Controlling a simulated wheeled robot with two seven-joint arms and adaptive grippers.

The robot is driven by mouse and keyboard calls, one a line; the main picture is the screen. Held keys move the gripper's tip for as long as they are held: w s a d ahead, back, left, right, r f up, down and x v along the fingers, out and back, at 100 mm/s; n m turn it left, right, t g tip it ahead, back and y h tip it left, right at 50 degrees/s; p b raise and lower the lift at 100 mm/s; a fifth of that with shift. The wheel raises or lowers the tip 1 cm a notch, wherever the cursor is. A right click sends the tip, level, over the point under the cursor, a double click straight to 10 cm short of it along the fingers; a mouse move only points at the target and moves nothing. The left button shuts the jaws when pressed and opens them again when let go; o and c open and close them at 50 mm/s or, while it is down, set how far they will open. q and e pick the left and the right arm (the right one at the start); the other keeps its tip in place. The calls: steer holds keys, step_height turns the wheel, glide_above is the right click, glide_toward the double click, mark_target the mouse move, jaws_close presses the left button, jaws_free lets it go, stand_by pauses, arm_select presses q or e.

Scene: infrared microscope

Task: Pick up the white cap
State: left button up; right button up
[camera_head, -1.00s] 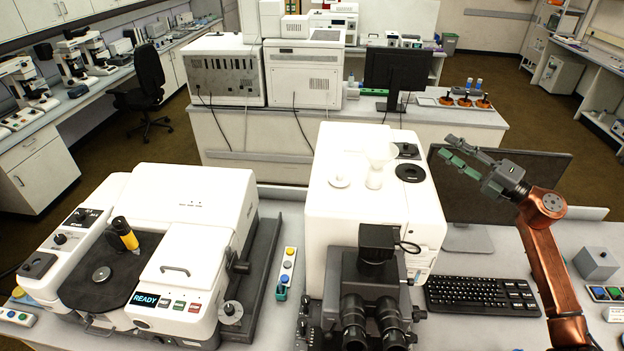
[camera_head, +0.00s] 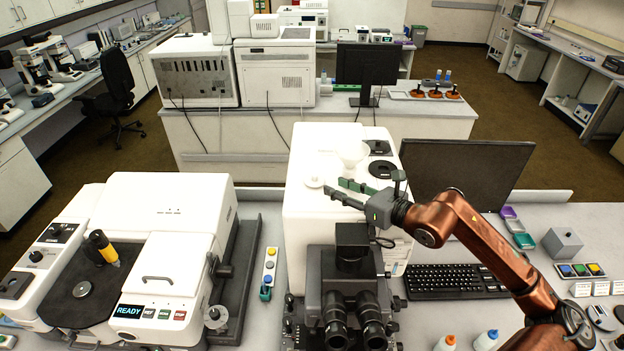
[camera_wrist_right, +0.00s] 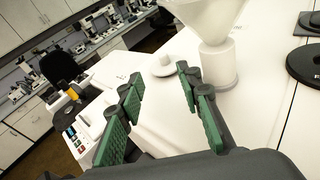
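The white cap (camera_head: 314,182), a small round disc with a raised knob, lies on top of the white microscope housing (camera_head: 300,220). In the right wrist view the cap (camera_wrist_right: 163,68) shows beyond and between my fingertips. My right gripper (camera_head: 345,190) is open and empty, with green finger pads, just right of the cap in the head view and apart from it. It also shows in the right wrist view (camera_wrist_right: 160,84). My left gripper is not in view.
A white funnel (camera_wrist_right: 205,12) sits on a white cylinder (camera_wrist_right: 219,64) close to the right finger. Dark round parts (camera_head: 382,169) lie further right on the housing. The black eyepieces (camera_head: 352,312) stand in front, and a monitor (camera_head: 462,175) stands at the right.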

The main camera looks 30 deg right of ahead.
mark_target(317, 177)
steer(key=shift+d+f+n, duration=0.1)
steer(key=shift+f+n, duration=0.2)
steer(key=shift+n, duration=0.1)
steer(key=shift+p+x, duration=0.35)
steer(key=shift+x, duration=1.05)
steer(key=x, duration=0.1)
steer(key=p+x, duration=0.1)
steer(key=x, duration=0.1)
steer(key=r+p+x, duration=0.1)
steer(key=shift+w+d+f, duration=0.1)
steer(key=shift+w+d, duration=0.05)
steer(key=shift+w, duration=0.15)
steer(key=shift+w+f, duration=0.15)
steer(key=shift+w, duration=0.15)
steer(key=shift+c, duration=0.4)
jaws_close()
